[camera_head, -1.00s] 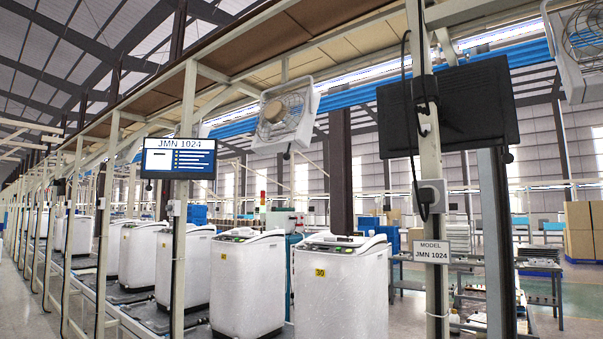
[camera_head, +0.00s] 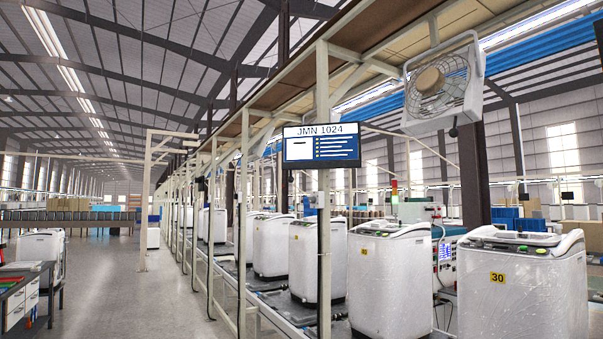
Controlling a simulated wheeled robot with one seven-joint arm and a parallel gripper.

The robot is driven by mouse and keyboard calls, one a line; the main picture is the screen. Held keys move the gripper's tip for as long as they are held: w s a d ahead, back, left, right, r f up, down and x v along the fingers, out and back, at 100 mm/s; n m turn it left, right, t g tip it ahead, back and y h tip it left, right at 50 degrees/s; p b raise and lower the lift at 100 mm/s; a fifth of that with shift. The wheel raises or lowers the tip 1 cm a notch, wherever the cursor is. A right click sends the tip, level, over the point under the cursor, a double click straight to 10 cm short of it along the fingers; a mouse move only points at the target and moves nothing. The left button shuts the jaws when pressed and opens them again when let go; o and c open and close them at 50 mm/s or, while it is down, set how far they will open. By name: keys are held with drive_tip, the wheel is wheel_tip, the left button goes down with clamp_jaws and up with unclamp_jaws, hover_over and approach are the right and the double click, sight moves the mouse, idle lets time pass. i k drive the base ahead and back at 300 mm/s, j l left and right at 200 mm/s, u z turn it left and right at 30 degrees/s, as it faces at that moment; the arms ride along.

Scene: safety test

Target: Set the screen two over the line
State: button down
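A screen (camera_head: 321,146) with a blue and white display reading "JMN 1024" hangs on a cream post of the assembly line, above the washing machines. Its face is turned toward me. The line (camera_head: 240,285) runs from the right foreground into the distance, with several white washing machines standing along it. The nearest washing machine (camera_head: 523,290) carries a yellow label "30". A second washing machine (camera_head: 390,275) stands behind it to the left. Only this one lit screen is clear in view. My gripper is not in view.
A fan (camera_head: 442,85) hangs from the frame at upper right. A wide grey aisle (camera_head: 150,290) is open left of the line. A workbench (camera_head: 25,290) stands at the far left, with a white machine (camera_head: 42,250) behind it. Thin posts border the line.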

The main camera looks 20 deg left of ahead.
sight(337, 145)
drive_tip(key=i+j, duration=0.4)
drive_tip(key=j, duration=0.3)
drive_tip(key=i+j+u, duration=0.15)
drive_tip(key=i+j, duration=0.3)
drive_tip(key=j, duration=0.2)
drive_tip(key=i+j, duration=0.45)
drive_tip(key=j, duration=0.2)
drive_tip(key=i+j+u, duration=0.15)
drive_tip(key=i+j, duration=0.3)
drive_tip(key=j, duration=0.2)
